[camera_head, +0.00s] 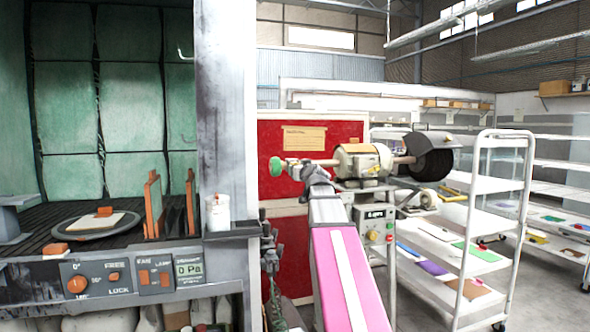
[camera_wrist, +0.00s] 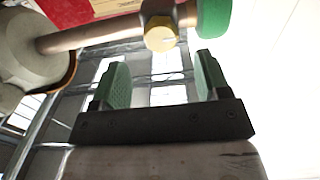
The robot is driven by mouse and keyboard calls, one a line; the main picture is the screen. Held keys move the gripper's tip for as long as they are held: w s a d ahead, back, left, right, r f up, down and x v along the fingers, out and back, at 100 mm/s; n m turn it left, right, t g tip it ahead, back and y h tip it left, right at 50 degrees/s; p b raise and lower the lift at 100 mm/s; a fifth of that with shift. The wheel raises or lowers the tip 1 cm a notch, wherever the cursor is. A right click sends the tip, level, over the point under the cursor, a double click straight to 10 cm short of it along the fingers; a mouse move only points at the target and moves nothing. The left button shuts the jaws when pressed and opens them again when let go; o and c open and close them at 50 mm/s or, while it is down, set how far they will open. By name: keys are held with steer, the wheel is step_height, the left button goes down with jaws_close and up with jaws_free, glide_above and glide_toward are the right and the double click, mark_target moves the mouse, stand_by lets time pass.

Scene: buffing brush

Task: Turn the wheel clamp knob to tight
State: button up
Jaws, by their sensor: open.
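A buffing machine (camera_head: 360,160) has a motor, a dark wheel on the right and a shaft ending in a green round piece (camera_head: 276,166) on the left. In the wrist view, a yellow faceted knob (camera_wrist: 161,38) sits on a brown collar around the shaft (camera_wrist: 95,36), and the green piece (camera_wrist: 213,18) is at the shaft's end. My gripper (camera_wrist: 162,66) is open and empty, its two green-padded fingers pointing toward the knob. The knob is just beyond the fingertips, roughly between them, and appears apart from them. The head view does not show the knob clearly.
A red board (camera_head: 280,140) stands behind the shaft. A white shelf cart (camera_head: 470,230) is at the right. A grey cabinet with an orange-knobbed control panel (camera_head: 130,277) and a turntable (camera_head: 95,226) fills the left. A small control box (camera_head: 377,225) is below the motor.

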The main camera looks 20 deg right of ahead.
steer(key=w, duration=0.7)
steer(key=shift+s, duration=0.1)
steer(key=c, duration=0.9)
